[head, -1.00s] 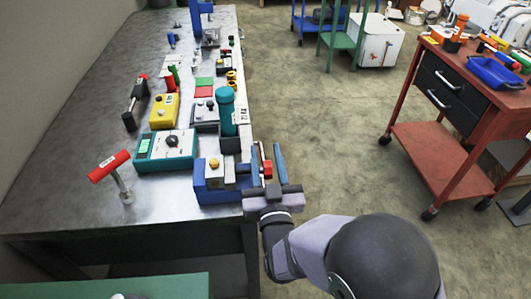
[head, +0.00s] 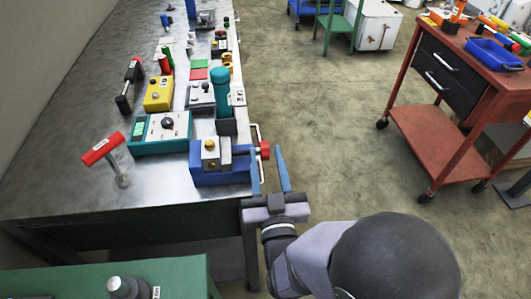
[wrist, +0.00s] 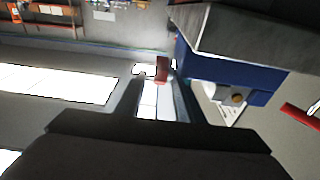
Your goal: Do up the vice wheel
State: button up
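The blue vice (head: 222,176) stands at the near right corner of the metal bench, with a brass-coloured round part on top. Its red wheel (head: 265,149) sticks out on the right side, past the bench edge. My gripper (head: 267,158) is just in front of the wheel. Its two blue fingers are spread, with the wheel showing between their tips. The wrist view shows the red wheel (wrist: 161,69) at the fingertips and the blue vice (wrist: 230,75) to the right. I see no clear contact between fingers and wheel.
A teal meter box (head: 162,133), a red-handled T-shaped tool (head: 103,148) and a teal cylinder (head: 221,95) stand on the bench (head: 165,180). A red trolley (head: 440,150) stands at the right. The floor between is clear.

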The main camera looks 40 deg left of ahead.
jog(key=r+p, duration=0.1)
jog(key=p, duration=0.2)
jog(key=shift+a+g+h+p, duration=0.1)
jog(key=shift+g+h+p, duration=0.2)
jog(key=shift+r+p, duration=0.1)
jog(key=shift+p, duration=0.5)
jog(key=shift+f+p, duration=0.2)
jog(key=shift+p, duration=0.3)
jog(key=shift+w+f, duration=0.15)
jog(key=p+x, duration=0.1)
jog(key=x, duration=0.6)
jog(key=shift+f, duration=0.2)
jog(key=shift+a, duration=0.1)
grip_shut()
